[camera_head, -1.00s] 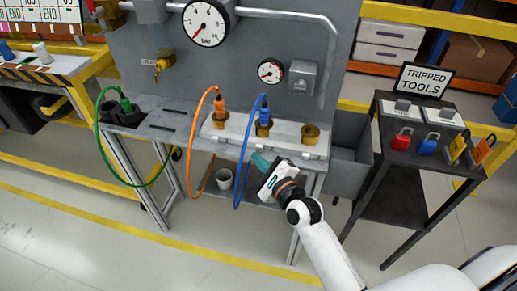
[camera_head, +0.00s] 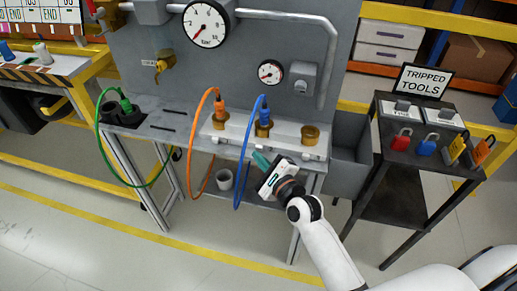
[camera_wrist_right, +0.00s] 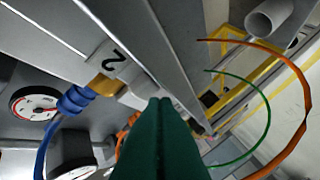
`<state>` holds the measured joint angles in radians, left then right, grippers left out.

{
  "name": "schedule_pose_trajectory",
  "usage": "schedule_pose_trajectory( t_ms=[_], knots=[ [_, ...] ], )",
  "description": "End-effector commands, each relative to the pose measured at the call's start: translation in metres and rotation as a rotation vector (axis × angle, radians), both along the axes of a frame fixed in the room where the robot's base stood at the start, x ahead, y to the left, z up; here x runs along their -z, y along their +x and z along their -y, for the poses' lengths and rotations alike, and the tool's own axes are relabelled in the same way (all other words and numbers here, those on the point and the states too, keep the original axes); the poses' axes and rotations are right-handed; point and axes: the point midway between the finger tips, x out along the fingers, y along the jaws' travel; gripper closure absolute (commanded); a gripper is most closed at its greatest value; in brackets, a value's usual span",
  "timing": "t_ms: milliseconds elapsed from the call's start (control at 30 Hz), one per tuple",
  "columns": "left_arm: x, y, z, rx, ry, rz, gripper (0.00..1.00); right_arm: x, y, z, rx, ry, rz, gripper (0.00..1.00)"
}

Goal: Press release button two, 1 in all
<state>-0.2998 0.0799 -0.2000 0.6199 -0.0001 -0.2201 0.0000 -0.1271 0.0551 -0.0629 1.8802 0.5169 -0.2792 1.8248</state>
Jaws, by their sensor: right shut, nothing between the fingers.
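A plate marked 2 (camera_wrist_right: 113,58) shows in the right wrist view beside a brass socket (camera_wrist_right: 102,84) with a blue plug (camera_wrist_right: 76,100) in it. In the head view the blue plug (camera_head: 264,115) stands in the middle socket (camera_head: 263,129) of a pale manifold (camera_head: 285,136). My right gripper (camera_head: 259,159) is shut and empty, just in front of the bench edge below that socket. In the right wrist view its green fingers (camera_wrist_right: 160,103) lie together near the plate. Release button two is not clearly distinguishable, and contact cannot be told. My left gripper is not in view.
A blue hose (camera_head: 243,165) and an orange hose (camera_head: 194,150) hang in front of the bench, the blue one close to my gripper. A grey bin (camera_head: 350,170) and the tripped tools stand (camera_head: 410,155) are to the right. A grey cup (camera_head: 224,180) sits below.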

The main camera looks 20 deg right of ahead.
Motion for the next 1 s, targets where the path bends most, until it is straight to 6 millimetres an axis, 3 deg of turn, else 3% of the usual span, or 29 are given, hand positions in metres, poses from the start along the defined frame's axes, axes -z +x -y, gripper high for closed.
schedule_pose_trajectory(
  t_ms=[1000],
  knots=[
    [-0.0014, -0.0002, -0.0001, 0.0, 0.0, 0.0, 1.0, 0.0002, 0.007, 0.0048, 0.001, -0.001, 0.0, 1.0]
  ],
)
